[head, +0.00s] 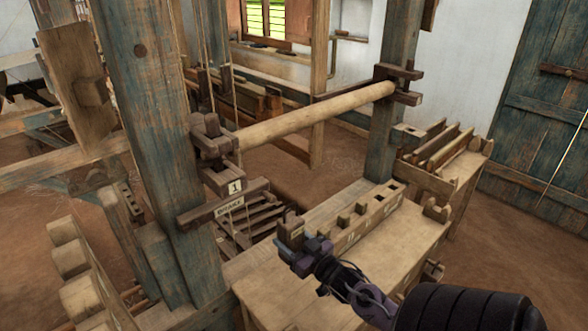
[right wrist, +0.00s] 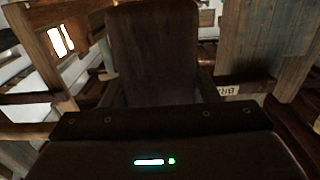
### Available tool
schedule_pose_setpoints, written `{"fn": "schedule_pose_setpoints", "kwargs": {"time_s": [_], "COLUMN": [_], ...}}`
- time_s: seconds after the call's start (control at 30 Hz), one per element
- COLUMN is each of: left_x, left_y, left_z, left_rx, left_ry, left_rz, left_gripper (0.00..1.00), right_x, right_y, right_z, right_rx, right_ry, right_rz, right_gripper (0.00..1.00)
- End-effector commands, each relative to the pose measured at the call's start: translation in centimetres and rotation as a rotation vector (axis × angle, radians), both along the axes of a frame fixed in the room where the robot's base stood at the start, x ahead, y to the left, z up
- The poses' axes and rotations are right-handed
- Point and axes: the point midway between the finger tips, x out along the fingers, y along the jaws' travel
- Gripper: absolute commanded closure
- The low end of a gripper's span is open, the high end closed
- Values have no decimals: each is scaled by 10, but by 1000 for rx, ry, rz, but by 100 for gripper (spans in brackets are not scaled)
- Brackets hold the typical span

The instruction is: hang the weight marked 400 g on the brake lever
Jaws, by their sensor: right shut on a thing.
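My right gripper (head: 305,250) is shut on a small wooden weight (head: 291,231) and holds it upright above the left end of the bench. Its marking is too small to read. In the right wrist view the held weight (right wrist: 152,50) is a large dark block at the top centre. My left gripper is out of view.
A wooden rack (head: 352,232) with several slots and blocks stands on the bench (head: 400,245). The blue post (head: 158,150) rises left of the lever. A round wooden beam (head: 315,116) crosses above. Slatted treadles (head: 262,214) lie in the pit behind.

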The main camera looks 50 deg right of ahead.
Motion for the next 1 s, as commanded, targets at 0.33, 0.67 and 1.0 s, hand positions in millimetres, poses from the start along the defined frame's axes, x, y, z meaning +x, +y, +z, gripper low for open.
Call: {"fn": "schedule_pose_setpoints", "kwargs": {"time_s": [0.33,0.67,1.0], "left_x": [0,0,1], "left_y": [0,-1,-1], "left_z": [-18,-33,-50], "left_rx": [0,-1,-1], "left_ry": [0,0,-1], "left_rz": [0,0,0], "left_gripper": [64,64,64], "right_x": [25,48,71], "right_y": [-2,-5,-7], "right_z": [-1,-2,-2], "right_rx": [-2,-1,-2], "right_ry": [-5,-4,-5], "right_rz": [2,1,1], "right_gripper": [81,81,81]}}
